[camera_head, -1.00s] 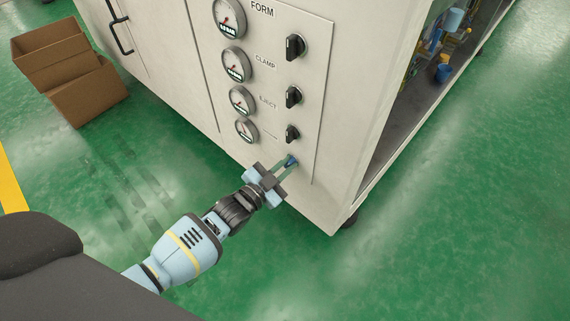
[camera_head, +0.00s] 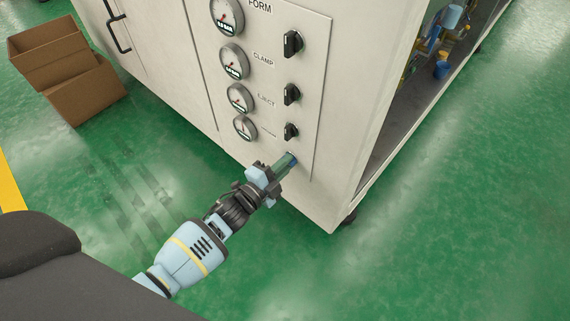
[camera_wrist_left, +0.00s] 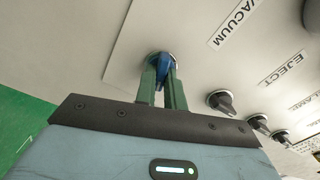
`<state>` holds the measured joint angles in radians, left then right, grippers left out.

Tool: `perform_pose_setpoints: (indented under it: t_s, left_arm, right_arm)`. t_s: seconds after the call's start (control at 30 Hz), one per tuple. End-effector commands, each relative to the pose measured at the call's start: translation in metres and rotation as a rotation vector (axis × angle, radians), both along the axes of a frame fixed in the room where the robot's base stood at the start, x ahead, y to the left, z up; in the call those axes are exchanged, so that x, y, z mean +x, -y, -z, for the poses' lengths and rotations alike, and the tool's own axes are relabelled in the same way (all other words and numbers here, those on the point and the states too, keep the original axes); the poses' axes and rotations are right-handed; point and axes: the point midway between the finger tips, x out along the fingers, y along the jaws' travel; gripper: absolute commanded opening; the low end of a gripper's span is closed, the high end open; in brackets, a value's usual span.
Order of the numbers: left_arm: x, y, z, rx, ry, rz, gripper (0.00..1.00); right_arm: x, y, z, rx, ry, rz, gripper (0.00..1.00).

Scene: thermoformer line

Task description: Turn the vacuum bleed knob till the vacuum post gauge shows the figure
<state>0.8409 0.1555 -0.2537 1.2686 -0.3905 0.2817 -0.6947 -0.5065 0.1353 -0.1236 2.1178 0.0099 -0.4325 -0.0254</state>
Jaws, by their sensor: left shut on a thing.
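The vacuum bleed knob is the blue knob (camera_wrist_left: 161,66) low on the machine's panel, nearest the VACUUM label (camera_wrist_left: 237,22) in the left wrist view. My left gripper (camera_head: 290,160) is shut on it, one green finger on each side. In the head view the fingers mostly hide the knob. The lowest round gauge (camera_head: 245,128), up and left of the knob, appears to be the vacuum gauge. Its needle and figures are too small to read. My right gripper is in neither view.
Gauges for FORM (camera_head: 227,15), CLAMP (camera_head: 234,62) and EJECT (camera_head: 240,98) sit above. Several black knobs, the lowest (camera_head: 291,132) close above my gripper, line the panel. Cardboard boxes (camera_head: 70,75) stand at left. The green floor in front is clear.

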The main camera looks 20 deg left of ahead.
Motion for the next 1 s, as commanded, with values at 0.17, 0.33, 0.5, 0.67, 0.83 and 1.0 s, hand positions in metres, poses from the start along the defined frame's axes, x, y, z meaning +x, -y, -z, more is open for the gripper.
perform_pose_setpoints:
  t_s: [0.17,0.33,0.5,0.67,0.83,1.0]
  left_arm:
    - [-0.001,0.000,0.002,0.043,0.013,0.000,0.00]
    - [-0.001,0.000,0.002,0.058,0.019,0.000,0.00]
    - [-0.001,0.000,0.002,0.060,0.019,0.000,0.00]
    - [-0.001,0.000,0.002,0.059,0.018,0.000,0.00]
    - [-0.001,0.000,0.001,0.059,0.019,0.000,0.32]
    - [0.000,0.000,0.001,0.059,0.020,0.000,0.33]
  right_arm:
    - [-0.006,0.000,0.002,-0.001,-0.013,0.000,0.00]
    - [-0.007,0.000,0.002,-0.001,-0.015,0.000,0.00]
    - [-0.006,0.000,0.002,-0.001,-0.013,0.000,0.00]
    - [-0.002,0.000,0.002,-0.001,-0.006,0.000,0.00]
    - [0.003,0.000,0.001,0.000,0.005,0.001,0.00]
    - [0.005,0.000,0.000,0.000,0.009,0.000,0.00]
